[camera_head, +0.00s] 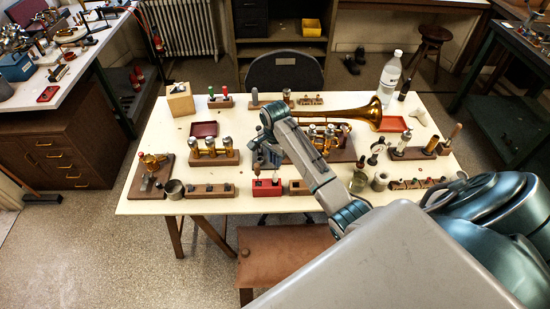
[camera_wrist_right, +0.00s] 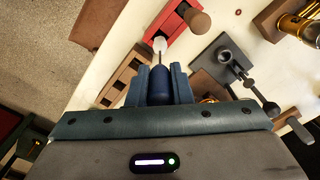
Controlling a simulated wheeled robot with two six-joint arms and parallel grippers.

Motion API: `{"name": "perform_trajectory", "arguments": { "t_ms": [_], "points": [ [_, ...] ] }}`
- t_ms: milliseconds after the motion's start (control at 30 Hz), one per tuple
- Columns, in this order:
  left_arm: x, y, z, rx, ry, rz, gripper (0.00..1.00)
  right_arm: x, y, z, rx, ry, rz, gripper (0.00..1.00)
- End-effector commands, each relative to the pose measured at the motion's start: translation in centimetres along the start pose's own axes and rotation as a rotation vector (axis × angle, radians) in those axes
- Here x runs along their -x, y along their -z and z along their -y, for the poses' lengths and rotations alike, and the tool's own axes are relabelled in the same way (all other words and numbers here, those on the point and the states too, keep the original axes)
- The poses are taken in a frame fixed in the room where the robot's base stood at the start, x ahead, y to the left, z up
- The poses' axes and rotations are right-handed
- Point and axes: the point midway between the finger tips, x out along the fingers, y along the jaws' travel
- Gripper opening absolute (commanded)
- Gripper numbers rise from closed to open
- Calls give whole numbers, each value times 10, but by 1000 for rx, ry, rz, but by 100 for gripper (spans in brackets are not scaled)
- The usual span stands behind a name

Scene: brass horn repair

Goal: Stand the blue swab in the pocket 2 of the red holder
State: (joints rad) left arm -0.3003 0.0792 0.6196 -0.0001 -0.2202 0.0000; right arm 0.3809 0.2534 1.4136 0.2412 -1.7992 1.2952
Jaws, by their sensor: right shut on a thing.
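My right gripper (camera_head: 268,163) is over the front middle of the table and points down. In the right wrist view its two fingers (camera_wrist_right: 160,72) are shut on the blue swab (camera_wrist_right: 160,86), around its dark blue handle. A thin rod and a pale tip stick out beyond the fingers. The red holder (camera_head: 267,188) lies just below the gripper at the table's front edge. It also shows in the right wrist view (camera_wrist_right: 172,22), with a brown-topped piece standing in it. The pale tip appears beside or over the holder's near end; I cannot tell its height. My left gripper is out of view.
A brown wooden block (camera_head: 299,187) with openings sits right of the holder. A wooden rack (camera_head: 209,191) stands to its left. A valve block (camera_head: 212,157) and a brass horn (camera_head: 350,113) lie farther back. A dark grey fixture (camera_wrist_right: 226,62) is close to the gripper.

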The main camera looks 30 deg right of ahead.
Motion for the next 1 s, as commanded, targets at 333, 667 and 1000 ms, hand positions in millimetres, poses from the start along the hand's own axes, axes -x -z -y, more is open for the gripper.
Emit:
{"name": "perform_trajectory", "arguments": {
  "t_ms": [333, 667, 1000],
  "points": [
    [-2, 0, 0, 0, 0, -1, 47, -10, 0, 0, 0, 0, 0, 0],
    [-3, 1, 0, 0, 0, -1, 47, -20, 0, 0, 0, -1, 0, 0],
    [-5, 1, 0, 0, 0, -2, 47, -30, 0, 0, 0, -1, 0, 0]
  ]
}}
